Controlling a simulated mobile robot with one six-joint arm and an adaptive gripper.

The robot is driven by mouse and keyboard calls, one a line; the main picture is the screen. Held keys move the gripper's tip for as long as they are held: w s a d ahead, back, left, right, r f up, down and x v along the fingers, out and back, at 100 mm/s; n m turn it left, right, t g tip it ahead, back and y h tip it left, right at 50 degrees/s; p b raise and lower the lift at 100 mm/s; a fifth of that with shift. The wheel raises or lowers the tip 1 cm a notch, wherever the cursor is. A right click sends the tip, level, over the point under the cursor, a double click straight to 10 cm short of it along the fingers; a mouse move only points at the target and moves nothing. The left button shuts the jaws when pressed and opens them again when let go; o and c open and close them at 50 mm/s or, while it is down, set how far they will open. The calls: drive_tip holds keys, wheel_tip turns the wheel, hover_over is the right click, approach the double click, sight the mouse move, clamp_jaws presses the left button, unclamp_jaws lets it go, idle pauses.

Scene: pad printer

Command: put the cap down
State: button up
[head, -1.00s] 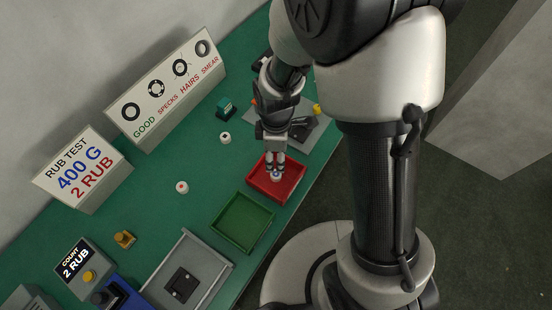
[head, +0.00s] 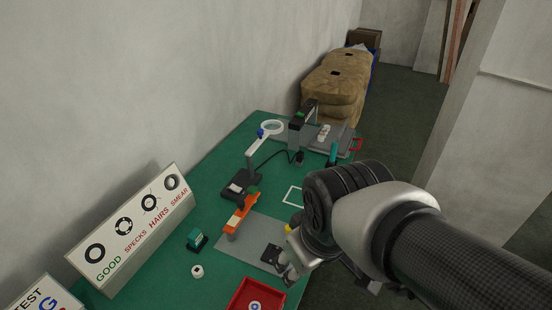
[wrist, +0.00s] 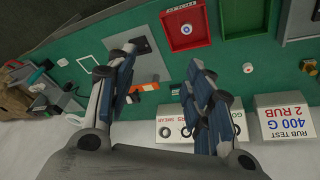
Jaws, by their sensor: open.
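A white cap (head: 255,306) with a blue ring mark lies in the red tray (head: 236,293), at the bottom edge of the head view. In the wrist view the cap (wrist: 187,29) shows on the floor of the red tray (wrist: 203,41). My gripper (wrist: 164,56) is open, with nothing visible between its fingers, and is apart from the cap. In the head view my gripper (head: 285,268) is partly hidden by my own wrist, above the grey plate beyond the tray.
Another white cap (head: 197,271) stands on the green table near a teal block (head: 197,239). An orange-and-white device (head: 240,215) stands by the grey plate (head: 268,233). A sign box (head: 140,235) lines the wall side. A green tray (wrist: 242,20) adjoins the red one.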

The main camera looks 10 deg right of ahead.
drive_tip(key=s+d+r+m+t, duration=0.1)
drive_tip(key=s+d+r+m, duration=0.1)
drive_tip(key=s, duration=0.3)
drive_tip(key=shift+r+m, duration=0.4)
drive_tip(key=shift+m, duration=0.5)
idle(0.4)
